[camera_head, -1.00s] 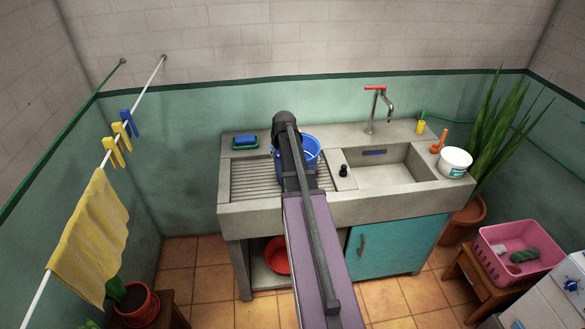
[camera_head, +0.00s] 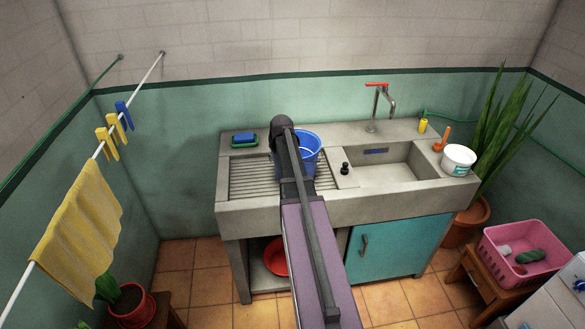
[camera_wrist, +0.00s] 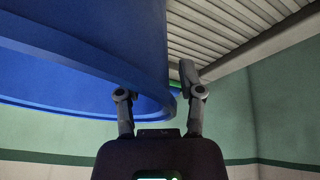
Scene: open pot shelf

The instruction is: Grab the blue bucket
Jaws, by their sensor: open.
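The blue bucket (camera_head: 310,148) stands on the ribbed drainboard (camera_head: 252,178) of the concrete sink, partly hidden behind my arm in the head view. In the wrist view the bucket (camera_wrist: 70,60) fills the upper left, with its rim close to my fingers. My gripper (camera_wrist: 157,82) is open. Its right finger is outside the bucket wall. The left finger's tip seems hidden behind the rim, so the rim appears to lie between the fingers; contact cannot be told. In the head view my arm hides the gripper.
A blue sponge on a green dish (camera_head: 245,139) lies left of the bucket. A black plug (camera_head: 345,168), the basin (camera_head: 390,162), a red-handled tap (camera_head: 377,105) and a white tub (camera_head: 458,160) are to the right. The tiled wall is close behind.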

